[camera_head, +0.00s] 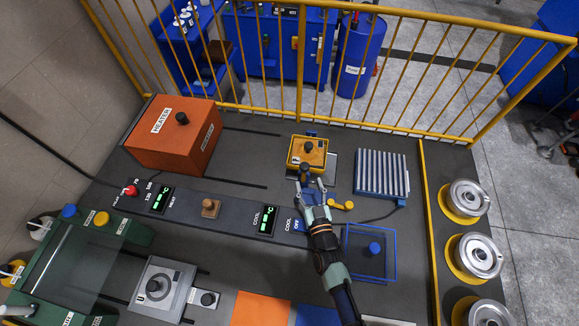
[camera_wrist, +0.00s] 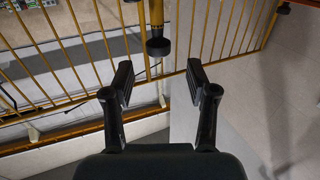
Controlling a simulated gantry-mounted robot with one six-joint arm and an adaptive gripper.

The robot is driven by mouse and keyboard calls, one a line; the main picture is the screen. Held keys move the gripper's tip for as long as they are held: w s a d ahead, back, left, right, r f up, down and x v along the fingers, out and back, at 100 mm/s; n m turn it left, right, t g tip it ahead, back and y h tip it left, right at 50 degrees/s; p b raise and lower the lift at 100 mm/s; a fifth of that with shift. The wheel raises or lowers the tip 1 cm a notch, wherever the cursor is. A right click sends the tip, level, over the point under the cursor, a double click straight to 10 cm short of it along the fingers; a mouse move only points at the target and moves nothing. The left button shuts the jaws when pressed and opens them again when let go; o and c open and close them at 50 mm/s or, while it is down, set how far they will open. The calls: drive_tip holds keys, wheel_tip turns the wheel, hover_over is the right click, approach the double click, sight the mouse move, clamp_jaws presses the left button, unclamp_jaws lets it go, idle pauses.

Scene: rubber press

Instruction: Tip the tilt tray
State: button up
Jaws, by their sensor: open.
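No part is marked as the tilt tray; the yellow tray-like block (camera_head: 297,155) with a black knob on top, at the back middle of the bench, may be it. My gripper (camera_head: 309,184) is just in front of this block, at its near side. In the wrist view my gripper (camera_wrist: 158,82) is open, with nothing between its fingers. A dark round knob (camera_wrist: 158,46) shows ahead of the fingertips, apart from them in the picture. My gripper and arm hide part of the bench in front of the block.
A blue finned rack (camera_head: 381,174) stands right of the block, and an orange heater (camera_head: 175,134) stands left. A blue frame (camera_head: 393,264) with a blue knob is right of my arm. A yellow railing (camera_head: 350,119) runs behind the bench. Silver wheels line the right side.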

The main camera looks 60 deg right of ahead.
sight(306, 170)
drive_tip(key=shift+d+r, duration=0.1)
drive_tip(key=shift+d, duration=0.1)
drive_tip(key=b+x, duration=0.1)
drive_tip(key=x, duration=0.6)
drive_tip(key=shift+w+d, duration=0.1)
drive_tip(key=shift+d, duration=0.05)
clamp_jaws()
